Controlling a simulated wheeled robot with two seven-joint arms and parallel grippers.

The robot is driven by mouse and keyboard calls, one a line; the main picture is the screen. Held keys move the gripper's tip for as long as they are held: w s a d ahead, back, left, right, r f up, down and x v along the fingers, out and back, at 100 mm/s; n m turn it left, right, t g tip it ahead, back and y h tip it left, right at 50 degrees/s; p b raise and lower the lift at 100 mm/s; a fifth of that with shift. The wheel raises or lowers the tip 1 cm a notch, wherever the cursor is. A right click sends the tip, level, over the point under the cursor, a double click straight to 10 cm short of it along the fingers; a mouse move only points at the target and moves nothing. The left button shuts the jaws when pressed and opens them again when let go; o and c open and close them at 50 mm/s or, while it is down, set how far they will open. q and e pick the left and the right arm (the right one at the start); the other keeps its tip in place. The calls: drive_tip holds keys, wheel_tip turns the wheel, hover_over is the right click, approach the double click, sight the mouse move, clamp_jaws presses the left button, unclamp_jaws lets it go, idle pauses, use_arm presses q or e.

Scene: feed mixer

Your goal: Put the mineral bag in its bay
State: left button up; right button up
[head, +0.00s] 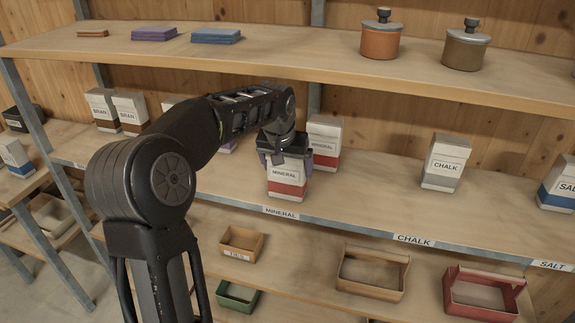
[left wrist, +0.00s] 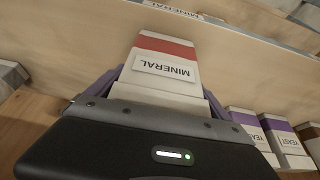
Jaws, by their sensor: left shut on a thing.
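The mineral bag (head: 287,181) is white with a red band and a MINERAL label. My left gripper (head: 284,152) is shut on its upper part, from above, at the middle shelf. The bag is upright, just behind the MINERAL shelf label (head: 281,213); I cannot tell whether its base touches the shelf. In the left wrist view the bag (left wrist: 165,65) sits between the purple fingers of the gripper (left wrist: 160,85). A second mineral bag (head: 325,140) stands behind it to the right. My right gripper is not in view.
A chalk bag (head: 442,164) and a salt bag (head: 559,186) stand to the right on the middle shelf (head: 375,185), with free room between. Bran bags (head: 130,112) stand to the left. Yeast bags (left wrist: 285,140) show in the wrist view. The upper shelf edge (head: 300,80) runs above the arm.

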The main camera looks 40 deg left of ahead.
use_arm(q)
drive_tip(key=o, duration=1.8)
drive_tip(key=v, duration=1.2)
